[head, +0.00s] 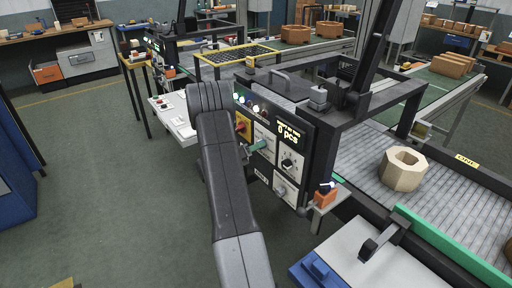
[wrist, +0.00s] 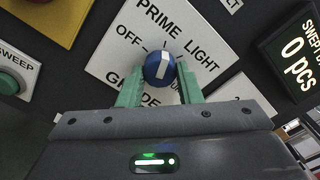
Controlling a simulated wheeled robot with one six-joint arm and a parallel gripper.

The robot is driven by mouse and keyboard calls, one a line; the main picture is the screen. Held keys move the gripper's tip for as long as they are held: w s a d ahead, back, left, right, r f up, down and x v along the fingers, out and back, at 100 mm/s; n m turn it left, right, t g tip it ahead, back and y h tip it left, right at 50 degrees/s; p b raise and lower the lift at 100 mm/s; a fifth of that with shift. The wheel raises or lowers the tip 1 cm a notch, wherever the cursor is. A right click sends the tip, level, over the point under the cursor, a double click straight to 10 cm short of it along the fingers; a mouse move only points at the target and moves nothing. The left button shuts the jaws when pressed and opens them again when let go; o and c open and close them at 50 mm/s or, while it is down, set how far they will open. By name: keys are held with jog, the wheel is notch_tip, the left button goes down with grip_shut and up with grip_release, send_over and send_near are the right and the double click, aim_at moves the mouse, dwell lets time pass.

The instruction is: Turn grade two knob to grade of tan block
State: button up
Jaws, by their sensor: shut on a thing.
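My gripper (wrist: 160,88) is shut on a blue knob (wrist: 153,73) with a white stripe, its green fingers on either side. The knob sits on a white plate (wrist: 115,50) reading OFF, PRIME and LIGHT, with GRADE partly hidden below. The stripe runs nearly upright, leaning slightly right; its exact mark is hard to tell. In the head view my gripper (head: 258,146) reaches the panel, and the knob is hidden there. The tan block (head: 402,170), an eight-sided ring with a hole, lies on the grey conveyor (head: 365,150).
Nearby on the panel are a yellow plate with a red knob (head: 242,125), a plate with a dark knob (head: 289,162) and a display (head: 290,133) reading 0 pcs. A green button (wrist: 8,82) labelled SWEEP is left in the wrist view. An orange-bodied switch (head: 325,195) stands at the panel's lower right.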

jog(key=shift+n, duration=0.5)
jog(key=o, duration=1)
jog(key=shift+c, duration=0.2)
jog(key=shift+a, duration=0.1)
jog(key=b+v, duration=0.2)
jog(key=v, duration=1.1)
jog(key=shift+s+a, duration=0.25)
jog(key=p+x, duration=0.2)
jog(key=x, duration=1.2)
